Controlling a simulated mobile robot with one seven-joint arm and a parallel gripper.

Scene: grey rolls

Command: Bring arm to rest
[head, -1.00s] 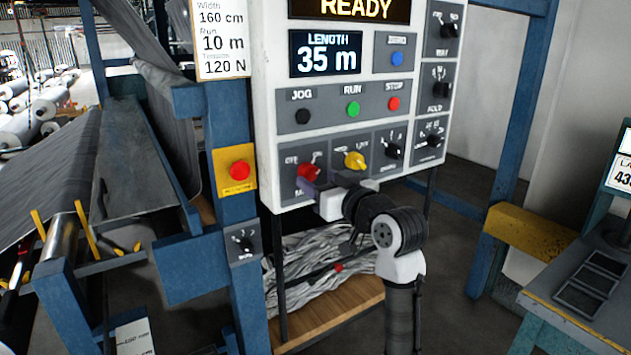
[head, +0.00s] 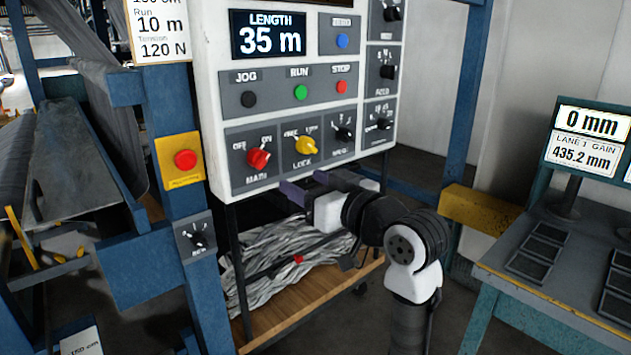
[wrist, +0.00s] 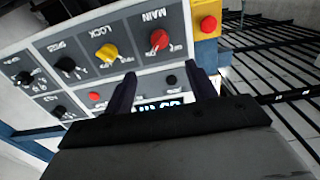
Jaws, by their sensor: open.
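My arm reaches in from the lower right of the head view. My gripper (head: 304,186) is open and empty, with its purple-grey fingers just below the lower edge of the white control panel (head: 212,110). The wrist view shows both fingers of the gripper (wrist: 163,76) spread apart in front of the panel, with nothing between them. The red MAIN knob (head: 258,159) and yellow LOCK knob (head: 306,146) are above the gripper in the head view. The wrist view shows the MAIN knob (wrist: 159,40) and LOCK knob (wrist: 108,53) clear of the fingers.
A blue post (head: 170,110) with a red stop button (head: 185,160) stands left of the panel. Grey scrap strips (head: 265,255) lie on a wooden shelf (head: 330,290) below. A blue bench (head: 540,300) and yellow beam (head: 480,217) are at the right.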

